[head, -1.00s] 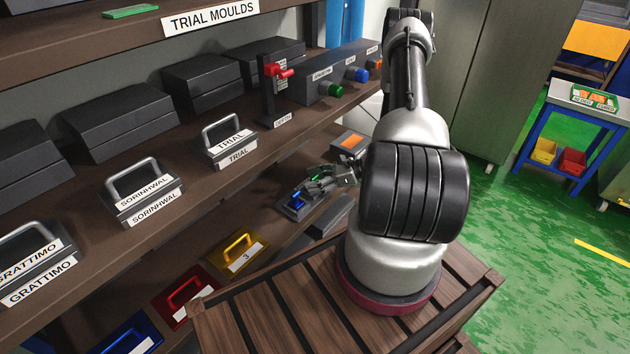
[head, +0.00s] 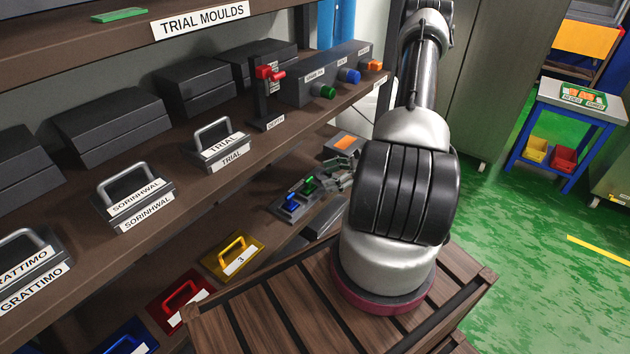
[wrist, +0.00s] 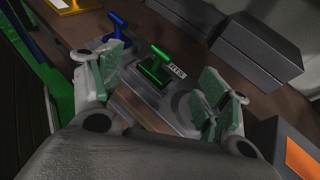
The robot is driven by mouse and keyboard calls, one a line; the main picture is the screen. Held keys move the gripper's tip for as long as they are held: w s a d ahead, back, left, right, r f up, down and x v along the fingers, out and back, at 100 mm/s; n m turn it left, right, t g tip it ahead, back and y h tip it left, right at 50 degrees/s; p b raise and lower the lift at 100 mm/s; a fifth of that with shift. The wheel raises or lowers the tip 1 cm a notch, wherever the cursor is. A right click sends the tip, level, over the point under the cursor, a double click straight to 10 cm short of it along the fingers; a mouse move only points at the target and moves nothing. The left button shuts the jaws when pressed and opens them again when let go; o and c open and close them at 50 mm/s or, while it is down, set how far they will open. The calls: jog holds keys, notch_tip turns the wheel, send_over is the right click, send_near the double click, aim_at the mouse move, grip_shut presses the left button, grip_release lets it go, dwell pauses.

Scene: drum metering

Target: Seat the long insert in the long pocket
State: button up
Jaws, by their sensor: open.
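A grey block (head: 281,211) on the lower shelf carries a blue T-handled piece (head: 293,203) and a green T-handled piece (head: 308,184). In the wrist view the green piece (wrist: 155,66) stands upright between my spread fingers, with a small white label beside it. The blue piece (wrist: 115,27) stands beyond the left finger. I cannot tell which piece is the long insert, and no empty long pocket can be made out. My gripper (wrist: 165,88) is open and holds nothing. In the head view it (head: 340,175) is beside the green piece, partly hidden by my arm.
A grey box with an orange top (head: 345,142) stands close to my gripper, also at the wrist view's lower right (wrist: 302,158). A dark box (wrist: 255,50) lies behind the block. Yellow (head: 235,256) and red (head: 181,299) handled trays sit nearer. The upper shelf (head: 190,182) overhangs.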

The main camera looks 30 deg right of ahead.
jog(key=shift+v, duration=2.2)
jog(key=s+a+r+n+g, duration=0.3)
jog(key=s+r+n+g, duration=0.35)
jog(key=s, duration=0.45)
jog(key=s+a+r+n+t+h, duration=0.1)
jog(key=s+a+r+n+h, duration=0.1)
jog(key=r+n, duration=0.4)
jog(key=s+a+r+n+t+h, duration=0.1)
jog(key=a+r+n+h, duration=0.4)
jog(key=r, duration=1.1)
jog(key=s+a+r+n+t+h, duration=0.1)
jog(key=s+a+r+n+h, duration=0.2)
jog(key=r+n, duration=0.5)
notch_tip(320, 180, up, 3)
jog(key=shift+a+r+h, duration=0.1)
jog(key=shift+a+h, duration=0.4)
jog(key=shift+a, duration=0.05)
